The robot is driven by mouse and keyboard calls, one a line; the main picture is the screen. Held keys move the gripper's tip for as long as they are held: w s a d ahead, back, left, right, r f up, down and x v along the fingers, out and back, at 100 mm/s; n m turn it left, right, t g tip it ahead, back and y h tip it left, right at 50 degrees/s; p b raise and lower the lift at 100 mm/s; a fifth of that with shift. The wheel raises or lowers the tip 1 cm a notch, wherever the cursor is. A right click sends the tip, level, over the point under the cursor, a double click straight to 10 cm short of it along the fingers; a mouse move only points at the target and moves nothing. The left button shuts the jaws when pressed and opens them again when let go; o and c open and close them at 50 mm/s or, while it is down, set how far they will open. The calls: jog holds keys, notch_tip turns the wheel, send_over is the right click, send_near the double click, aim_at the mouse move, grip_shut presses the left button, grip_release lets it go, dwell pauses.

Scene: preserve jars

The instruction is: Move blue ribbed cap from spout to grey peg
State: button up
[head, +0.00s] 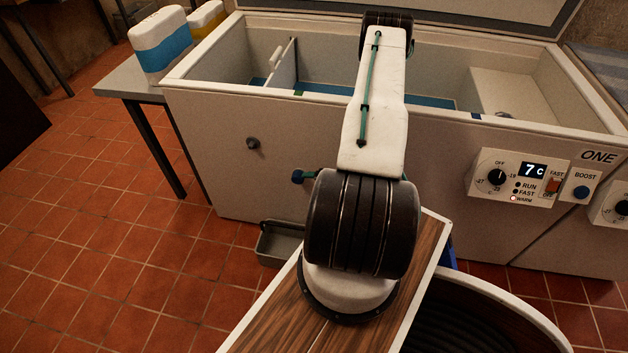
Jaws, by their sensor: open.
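The spout's right part is hidden behind my arm. The grey peg (253,143) sticks out of the same front wall, higher and to the left of the cap, and looks bare. My arm rises across the middle of the view, in front of the freezer. My gripper does not show in this view.
The freezer (200,125) stands open. A grey drip tray (280,243) is on the floor below the spout. A control panel (520,178) reads 7 C. The tiled floor at left is clear.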

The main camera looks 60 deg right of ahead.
aim_at(300, 177)
jog(key=shift+m+t, duration=0.3)
jog(key=x, duration=0.5)
jog(key=r+x, duration=0.1)
jog(key=x, duration=0.1)
jog(key=shift+w+d+f, duration=0.15)
jog(key=shift+w+f, duration=0.05)
jog(key=shift+w, duration=0.45)
jog(key=c, duration=1.2)
jog(key=shift+s+a, duration=0.25)
jog(key=shift+a, duration=0.4)
jog(key=shift+s+a, duration=0.3)
jog(key=shift+a, duration=0.3)
jog(key=shift+s+a, duration=0.25)
jog(key=shift+a, duration=0.4)
jog(key=shift+a, duration=0.15)
jog(key=shift+s+a, duration=0.4)
jog(key=shift+a, duration=0.45)
jog(key=shift+s+a, duration=0.4)
jog(key=shift+a, duration=0.45)
